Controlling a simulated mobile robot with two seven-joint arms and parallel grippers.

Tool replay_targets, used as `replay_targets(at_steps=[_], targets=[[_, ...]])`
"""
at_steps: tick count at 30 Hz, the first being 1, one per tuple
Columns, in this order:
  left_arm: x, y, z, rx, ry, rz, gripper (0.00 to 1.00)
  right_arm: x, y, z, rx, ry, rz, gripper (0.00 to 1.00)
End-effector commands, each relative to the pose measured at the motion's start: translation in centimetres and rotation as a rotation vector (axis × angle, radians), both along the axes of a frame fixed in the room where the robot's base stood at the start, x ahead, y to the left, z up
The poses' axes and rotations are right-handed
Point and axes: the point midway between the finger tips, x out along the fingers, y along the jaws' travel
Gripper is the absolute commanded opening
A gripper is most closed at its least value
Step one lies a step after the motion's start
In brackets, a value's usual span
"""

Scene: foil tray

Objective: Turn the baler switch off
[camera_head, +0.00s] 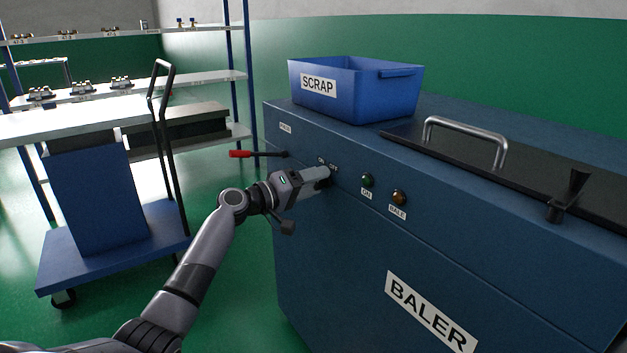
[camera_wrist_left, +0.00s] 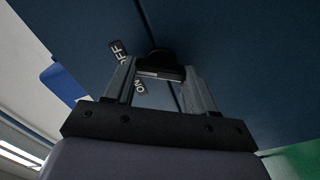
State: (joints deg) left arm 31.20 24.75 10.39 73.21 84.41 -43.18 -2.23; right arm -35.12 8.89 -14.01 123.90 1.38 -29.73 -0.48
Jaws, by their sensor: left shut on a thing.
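The baler (camera_head: 440,230) is a large dark blue machine in the head view. My left gripper (camera_head: 325,177) is at its front face, below the small ON and OFF labels (camera_head: 327,162). In the left wrist view the baler switch (camera_wrist_left: 160,58), a black knob with a pale-edged grip, sits between the two fingers (camera_wrist_left: 163,80). The gripper is shut on it. The OFF label (camera_wrist_left: 118,50) and the ON label (camera_wrist_left: 139,87) show left of the knob. The fingers partly hide the switch in the head view; I cannot tell which label it points to. My right gripper is out of view.
A green ON lamp (camera_head: 368,180) and an amber BALE lamp (camera_head: 399,197) are right of the gripper. A red-handled lever (camera_head: 240,154) sticks out to the left. A blue SCRAP bin (camera_head: 350,90) stands on the baler. A blue cart (camera_head: 115,240) stands left, with green floor between.

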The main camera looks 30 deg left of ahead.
Motion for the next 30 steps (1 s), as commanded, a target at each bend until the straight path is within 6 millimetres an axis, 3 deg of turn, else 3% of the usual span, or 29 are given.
replay_targets(at_steps=[16, 17, 18, 19, 30], targets=[[-0.03, 0.03, -0.09, -0.027, 0.013, 0.000, 0.25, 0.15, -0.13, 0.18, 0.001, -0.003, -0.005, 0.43], [-0.03, 0.03, -0.09, -0.027, 0.013, 0.000, 0.62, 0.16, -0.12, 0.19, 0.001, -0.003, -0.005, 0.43], [-0.02, 0.02, -0.10, -0.027, 0.013, 0.000, 0.75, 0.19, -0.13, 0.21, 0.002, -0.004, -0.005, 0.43], [-0.02, 0.03, -0.09, -0.026, 0.012, 0.000, 0.81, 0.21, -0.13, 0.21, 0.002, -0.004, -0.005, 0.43], [-0.37, 0.19, -0.07, -0.024, 0.011, 0.001, 0.81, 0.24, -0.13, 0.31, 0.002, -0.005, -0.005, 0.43]])
